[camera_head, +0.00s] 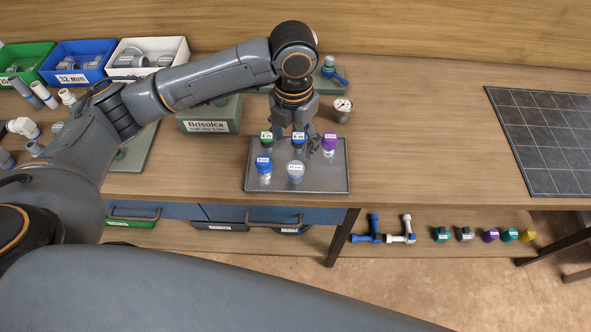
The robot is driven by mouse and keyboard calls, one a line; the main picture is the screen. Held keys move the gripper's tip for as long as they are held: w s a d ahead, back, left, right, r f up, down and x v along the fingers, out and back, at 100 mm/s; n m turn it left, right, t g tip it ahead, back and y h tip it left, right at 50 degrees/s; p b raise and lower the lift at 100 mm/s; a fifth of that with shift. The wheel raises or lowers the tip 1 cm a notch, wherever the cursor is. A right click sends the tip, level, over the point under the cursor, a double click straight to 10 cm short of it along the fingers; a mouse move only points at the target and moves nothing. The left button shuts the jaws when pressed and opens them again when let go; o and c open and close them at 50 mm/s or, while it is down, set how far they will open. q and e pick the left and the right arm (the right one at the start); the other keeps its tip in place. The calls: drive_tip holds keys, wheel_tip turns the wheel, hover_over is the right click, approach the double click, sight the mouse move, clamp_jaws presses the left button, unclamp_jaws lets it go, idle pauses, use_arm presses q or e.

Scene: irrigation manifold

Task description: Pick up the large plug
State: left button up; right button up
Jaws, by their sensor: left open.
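A grey tray (329,180) on the bench holds several small capped pieces, likely the plugs. A blue one (264,165) and a grey-white one (296,171) stand in front. Their labels are too small to read, so I cannot tell which is the large plug. My right gripper is out of view.
A pressure gauge (342,109) stands behind the tray. A grey-green box labelled Brisolca (209,118) is to its left. Green, blue and white bins (150,61) of fittings line the back left. A dark grid mat (550,140) lies right. Bench between tray and mat is clear.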

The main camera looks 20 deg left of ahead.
use_arm(q)
hover_over(296, 167)
drive_tip(key=f, duration=0.6)
drive_tip(key=shift+s+a+p, duration=0.15)
drive_tip(key=shift+a+p, duration=0.05)
drive_tip(key=shift+p, duration=0.15)
drive_tip(key=shift+f, duration=0.3)
drive_tip(key=f+p, duration=0.1)
drive_tip(key=f, duration=0.2)
drive_tip(key=shift+d+f+p, duration=0.2)
drive_tip(key=shift+f+p, duration=0.1)
drive_tip(key=shift+p, duration=0.1)
drive_tip(key=shift+f, duration=0.45)
drive_tip(key=c, duration=1.3)
